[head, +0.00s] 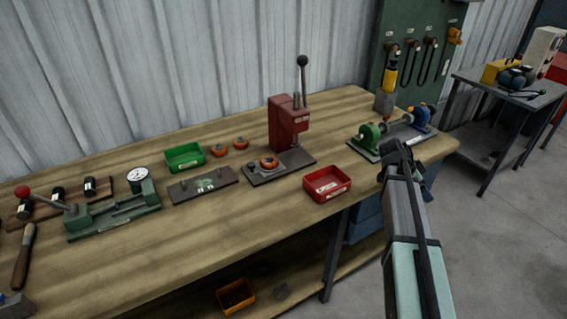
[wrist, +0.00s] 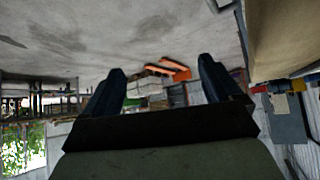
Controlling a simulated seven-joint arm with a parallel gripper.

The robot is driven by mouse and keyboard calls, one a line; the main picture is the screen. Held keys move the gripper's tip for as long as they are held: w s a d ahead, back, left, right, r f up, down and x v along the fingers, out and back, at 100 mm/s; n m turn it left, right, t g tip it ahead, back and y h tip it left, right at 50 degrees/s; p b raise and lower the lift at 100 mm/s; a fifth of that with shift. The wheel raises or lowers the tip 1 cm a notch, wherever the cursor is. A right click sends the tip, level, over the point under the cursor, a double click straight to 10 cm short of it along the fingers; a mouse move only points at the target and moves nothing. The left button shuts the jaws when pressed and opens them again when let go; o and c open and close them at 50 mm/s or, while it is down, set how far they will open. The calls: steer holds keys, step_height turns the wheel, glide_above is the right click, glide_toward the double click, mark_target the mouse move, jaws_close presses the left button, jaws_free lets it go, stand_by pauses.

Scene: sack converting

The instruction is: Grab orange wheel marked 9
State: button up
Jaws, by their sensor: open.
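Three orange wheels show in the head view. Two lie on the wooden bench right of the green tray, one at the left (head: 218,151) and one at the right (head: 241,143). A third orange wheel (head: 269,163) sits on the base plate of the red press (head: 289,125). Any number on them is too small to read. My gripper (head: 396,156) is over the right end of the bench, well right of the wheels and apart from them. In the wrist view its two fingers stand apart with nothing between them (wrist: 163,78); no wheel shows there.
A green tray (head: 183,170), a flat plate with pegs (head: 203,184) and a red tray (head: 314,195) lie near the wheels. The press's tall lever (head: 302,80) rises behind. A green and blue machine (head: 392,140) stands near my gripper. The front middle bench is clear.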

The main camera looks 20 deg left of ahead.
steer(key=a+r+m+g+y, duration=0.1)
steer(key=a+r+m+y, duration=0.2)
steer(key=a+r+m, duration=0.75)
steer(key=a+r+m+y, duration=0.2)
steer(key=a+r+m, duration=0.2)
steer(key=a+r, duration=1.25)
steer(key=a+f+n, duration=0.1)
steer(key=a, duration=0.4)
steer(key=a+f+n+y, duration=0.1)
steer(key=a+n, duration=0.1)
steer(key=a, duration=0.4)
steer(key=a+f+n, duration=0.1)
steer(key=a, duration=0.4)
steer(key=shift+s+a+f+n+y, duration=0.15)
steer(key=shift+a+f+n+y, duration=0.1)
steer(key=shift+a+n+y, duration=0.15)
steer(key=s+a+n+y, duration=0.2)
steer(key=a+n, duration=0.3)
steer(key=a, duration=0.6)
steer(key=n+g, duration=0.2)
glide_above(269, 160)
step_height(269, 160, down, 5)
steer(key=shift+m+h, duration=0.25)
steer(key=shift+h, duration=0.05)
step_height(269, 160, down, 14)
steer(key=shift+a+r, duration=0.1)
steer(key=shift+r, duration=0.15)
steer(key=c, duration=1.3)
steer(key=shift+o, duration=0.2)
